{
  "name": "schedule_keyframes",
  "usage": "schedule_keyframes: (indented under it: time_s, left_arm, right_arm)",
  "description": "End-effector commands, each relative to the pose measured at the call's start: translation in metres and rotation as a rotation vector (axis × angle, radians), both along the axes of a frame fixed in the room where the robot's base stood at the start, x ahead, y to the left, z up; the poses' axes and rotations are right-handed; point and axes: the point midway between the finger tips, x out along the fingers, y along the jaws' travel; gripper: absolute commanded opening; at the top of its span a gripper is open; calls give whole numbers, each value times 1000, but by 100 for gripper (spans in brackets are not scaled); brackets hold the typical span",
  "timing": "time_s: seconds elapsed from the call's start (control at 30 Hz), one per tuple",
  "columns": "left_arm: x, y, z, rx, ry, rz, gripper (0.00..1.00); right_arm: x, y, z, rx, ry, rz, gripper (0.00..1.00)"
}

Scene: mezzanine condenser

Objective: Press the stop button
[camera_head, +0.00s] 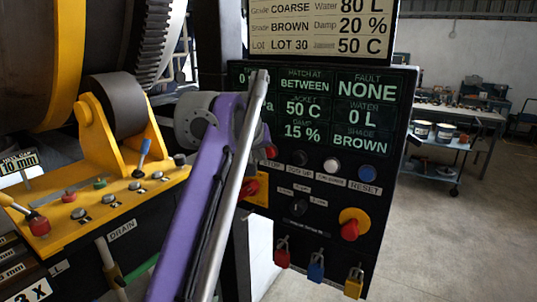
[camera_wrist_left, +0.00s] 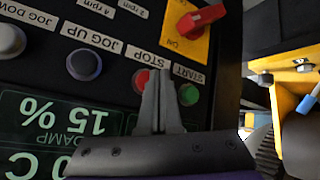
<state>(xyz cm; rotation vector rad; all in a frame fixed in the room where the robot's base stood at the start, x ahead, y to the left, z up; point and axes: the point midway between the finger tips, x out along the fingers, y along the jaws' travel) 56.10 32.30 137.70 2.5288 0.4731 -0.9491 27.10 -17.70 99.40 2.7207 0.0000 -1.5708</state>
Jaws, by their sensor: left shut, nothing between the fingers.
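The red stop button (camera_wrist_left: 141,79) is on the dark control panel, with its STOP label (camera_wrist_left: 146,57) beside it. In the head view the red button (camera_head: 271,152) shows just right of my left arm's silver rod. My left gripper (camera_wrist_left: 157,75) is shut and empty. In the wrist view its fingertips overlap the right edge of the stop button, between it and the green start button (camera_wrist_left: 188,94). I cannot tell whether they touch the panel. In the head view my arm hides these fingers and the start button. My right gripper is not in view.
A grey jog button (camera_wrist_left: 84,65) and a red rotary switch on a yellow plate (camera_wrist_left: 194,22) are near the fingers. A red emergency knob (camera_head: 350,229) and several padlocks (camera_head: 316,266) are lower on the panel. A yellow lever console (camera_head: 100,200) stands left. Open floor lies right.

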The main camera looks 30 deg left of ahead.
Motion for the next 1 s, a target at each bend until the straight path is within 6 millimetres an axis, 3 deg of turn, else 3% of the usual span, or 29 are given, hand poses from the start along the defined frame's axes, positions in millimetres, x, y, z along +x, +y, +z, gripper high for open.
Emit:
schedule_keyframes:
  time_s: [0.27, 0.7, 1.0]
  left_arm:
    - [-1, 0, 0, -1, 0, 1, 0]
    - [-41, 4, 0, 0, 0, 1, 0]
    - [-50, 4, 0, -1, 0, 1, 0]
  right_arm:
    - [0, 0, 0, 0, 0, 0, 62]
    - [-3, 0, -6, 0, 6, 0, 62]
    - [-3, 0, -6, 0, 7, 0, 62]
